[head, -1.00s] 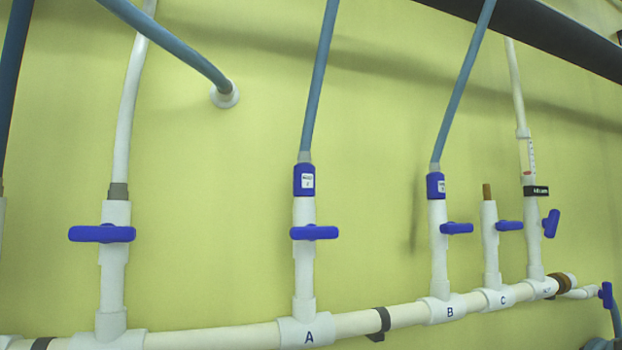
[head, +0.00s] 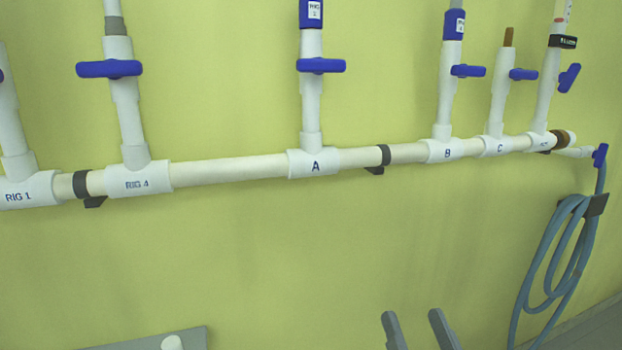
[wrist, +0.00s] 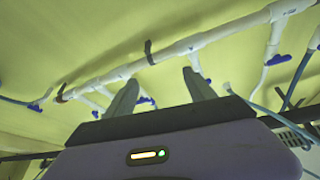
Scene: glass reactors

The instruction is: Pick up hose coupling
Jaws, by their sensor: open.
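Two blue hose couplings with white labels sit on top of upright valve stubs. One coupling (head: 311,14) is above outlet A and is cut by the top edge of the head view. The other coupling (head: 454,24) is above outlet B. My gripper (head: 412,318) shows at the bottom of the head view, its two grey fingers apart and empty, well below the pipe. In the wrist view my gripper (wrist: 158,92) is open with nothing between the fingers. Which coupling is meant cannot be told.
A white manifold pipe (head: 235,169) runs along the yellow-green wall, with blue valve handles (head: 321,65) on its risers. A coiled blue hose (head: 560,250) hangs at the right. A grey surface (head: 190,341) shows at bottom left. The wall below the pipe is mostly clear.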

